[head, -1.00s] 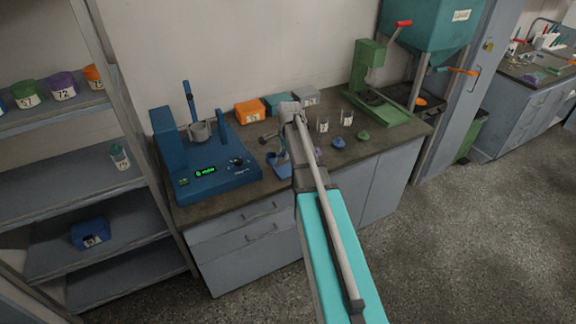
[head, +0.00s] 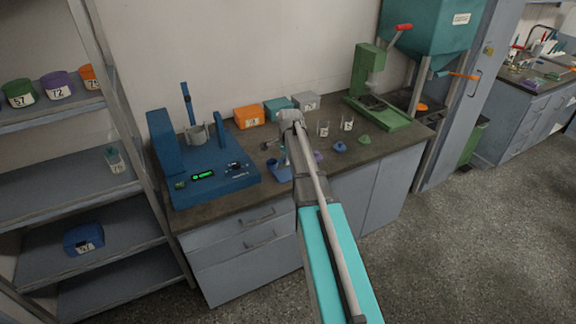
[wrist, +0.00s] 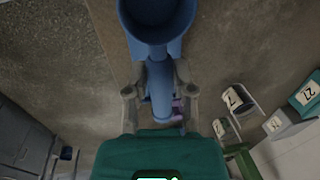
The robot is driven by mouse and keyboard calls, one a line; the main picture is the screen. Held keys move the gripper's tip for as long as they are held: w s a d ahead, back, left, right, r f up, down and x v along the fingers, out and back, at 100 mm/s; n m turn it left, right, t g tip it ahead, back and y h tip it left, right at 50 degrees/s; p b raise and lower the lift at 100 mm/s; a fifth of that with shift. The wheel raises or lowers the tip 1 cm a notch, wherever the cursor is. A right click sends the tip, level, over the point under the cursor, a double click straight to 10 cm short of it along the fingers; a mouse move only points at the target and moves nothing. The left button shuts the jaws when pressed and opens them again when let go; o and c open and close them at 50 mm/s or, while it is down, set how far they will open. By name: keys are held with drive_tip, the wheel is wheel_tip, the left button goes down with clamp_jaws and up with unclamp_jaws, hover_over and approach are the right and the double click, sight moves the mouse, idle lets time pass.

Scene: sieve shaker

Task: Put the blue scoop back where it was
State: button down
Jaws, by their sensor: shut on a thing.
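The blue scoop (wrist: 160,82) is in my gripper (wrist: 157,94) in the wrist view. Its round cup is at the top of that view and its handle runs down between the two fingers, which are shut on it. In the head view my gripper is over the front middle of the bench, mostly hidden behind my arm. A small blue round shape (head: 272,163), probably the scoop's cup, shows left of the arm. A flat blue piece (head: 283,175) lies below it near the bench's front edge; I cannot tell exactly what it is.
The blue machine (head: 205,180) with a lit display stands left on the bench. Orange (head: 249,116), teal (head: 278,109) and grey (head: 306,101) boxes line the back. Clear beakers (head: 347,124), a blue item (head: 340,146) and a green item (head: 365,140) are right of my arm, before the green press (head: 385,115).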

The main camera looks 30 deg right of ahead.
sight(285, 174)
drive_tip(key=shift+w+d+f+b, duration=0.2)
drive_tip(key=shift+w+f+b, duration=0.25)
drive_tip(key=shift+f+b, duration=1.5)
drive_tip(key=shift+f, duration=0.05)
drive_tip(key=shift+f+b, duration=0.6)
drive_tip(key=shift+c, duration=2.4)
unclamp_jaws()
drive_tip(key=shift+r, duration=0.15)
drive_tip(key=shift+r+p, duration=0.6)
drive_tip(key=shift+p, duration=0.15)
wheel_tip(285, 174, up, 12)
drive_tip(key=s+p, duration=0.2)
drive_tip(key=p, duration=0.9)
drive_tip(key=shift+f+p, duration=0.2)
drive_tip(key=shift+p, duration=0.1)
